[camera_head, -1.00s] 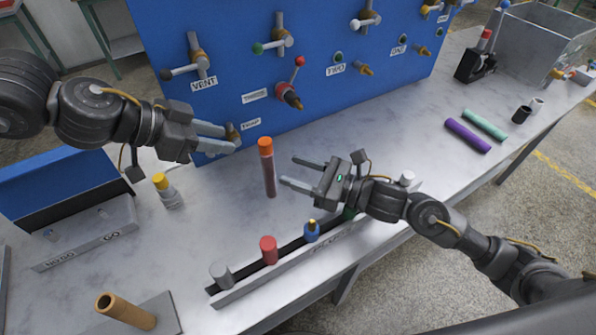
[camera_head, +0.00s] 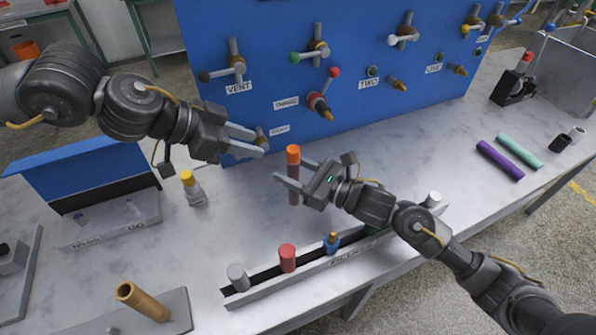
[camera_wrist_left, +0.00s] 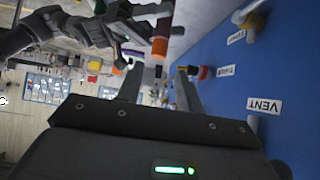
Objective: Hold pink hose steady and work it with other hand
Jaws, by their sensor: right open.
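The pink hose (camera_head: 294,196) is a dull reddish upright tube with an orange end on top, in front of the blue panel in the head view. Its orange end also shows at the top of the left wrist view (camera_wrist_left: 160,47). My right gripper (camera_head: 289,168) is open, its fingers on either side of the hose just below the orange end; I cannot tell whether they touch it. My left gripper (camera_head: 258,143) is open and empty, to the left of the hose near the panel. Its two spread fingers show in the left wrist view.
The blue panel (camera_head: 340,110) with valves and nozzles stands behind. A rack (camera_head: 310,277) with red, grey and blue pieces lies in front. A yellow-capped bottle (camera_head: 192,190) stands left. Purple (camera_head: 499,161) and green (camera_head: 518,151) tubes lie right on the table.

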